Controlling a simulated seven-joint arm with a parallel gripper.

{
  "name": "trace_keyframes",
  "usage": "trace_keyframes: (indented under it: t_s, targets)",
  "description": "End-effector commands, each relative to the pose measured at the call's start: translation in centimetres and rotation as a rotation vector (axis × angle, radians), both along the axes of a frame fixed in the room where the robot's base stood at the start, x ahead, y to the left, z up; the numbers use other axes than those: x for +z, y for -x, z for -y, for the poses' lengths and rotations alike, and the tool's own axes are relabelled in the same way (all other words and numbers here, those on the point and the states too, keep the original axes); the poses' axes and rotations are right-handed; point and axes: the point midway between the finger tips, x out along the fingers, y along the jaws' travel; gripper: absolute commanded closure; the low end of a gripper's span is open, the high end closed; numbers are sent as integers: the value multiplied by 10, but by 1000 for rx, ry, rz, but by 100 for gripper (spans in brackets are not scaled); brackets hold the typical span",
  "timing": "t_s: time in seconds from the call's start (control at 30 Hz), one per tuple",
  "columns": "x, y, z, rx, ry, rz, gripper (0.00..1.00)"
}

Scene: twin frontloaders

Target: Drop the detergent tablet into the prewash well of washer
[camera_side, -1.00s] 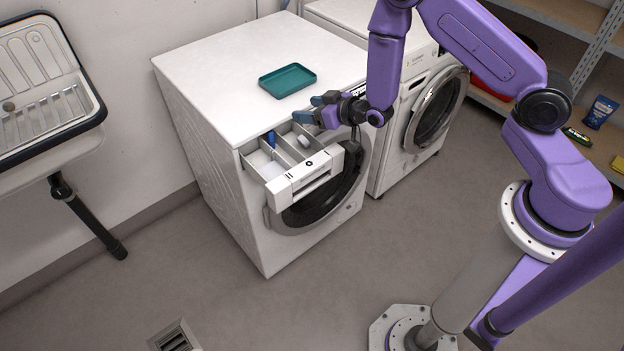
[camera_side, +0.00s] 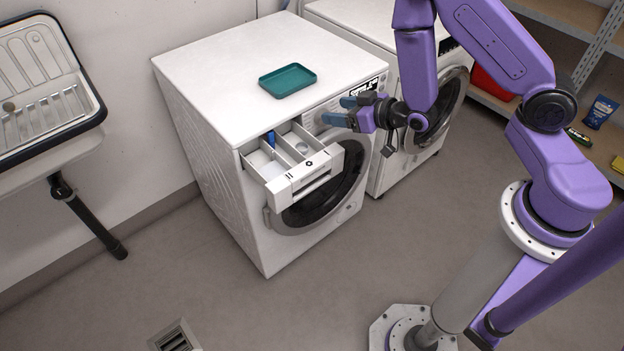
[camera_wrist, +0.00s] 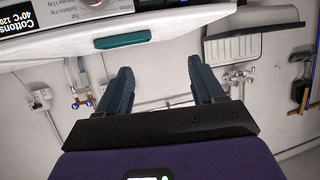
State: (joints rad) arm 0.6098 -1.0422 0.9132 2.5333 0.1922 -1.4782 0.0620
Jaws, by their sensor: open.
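The washer (camera_side: 230,75) on the left has its detergent drawer (camera_side: 305,178) pulled out, with several compartments open to view. A small pale, rounded shape (camera_side: 302,148), which looks like the tablet, lies low in the right compartment; it is too small to see clearly. A blue piece (camera_side: 271,138) stands at the back of the left part. My gripper (camera_side: 342,110) is open and empty, in front of the washer's control panel, right of the drawer and apart from it. In the wrist view its two fingers (camera_wrist: 162,68) are spread with nothing between them.
A teal tray (camera_side: 287,80) lies empty on the washer top; its edge shows in the wrist view (camera_wrist: 122,40). A second washer (camera_side: 345,18) stands to the right, behind my arm. A sink (camera_side: 45,80) is at the left. Shelves (camera_side: 603,150) hold packages at the right.

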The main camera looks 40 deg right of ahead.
Motion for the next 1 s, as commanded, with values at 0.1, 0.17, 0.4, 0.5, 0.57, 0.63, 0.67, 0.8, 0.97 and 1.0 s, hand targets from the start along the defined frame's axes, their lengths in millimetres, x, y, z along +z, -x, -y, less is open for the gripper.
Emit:
trace_keyframes:
  t_s: [0.1, 0.17, 0.4, 0.5, 0.57, 0.63, 0.67, 0.8, 0.97, 1.0]
  targets:
    - [3, 7, 2, 0, 0, -1, 32]
    - [4, 9, 3, 0, 0, 0, 32]
    - [8, 19, 4, 0, 0, 0, 32]
    - [8, 21, 5, -1, 1, -1, 32]
    - [9, 21, 5, -1, 1, -1, 32]
    - [9, 22, 5, -1, 1, -1, 32]
    - [9, 22, 5, -1, 1, -1, 32]
    - [9, 22, 5, -1, 1, -1, 32]
    - [10, 24, -5, 23, -2, -34, 32]
    - [12, 25, -10, 38, -1, -54, 32]
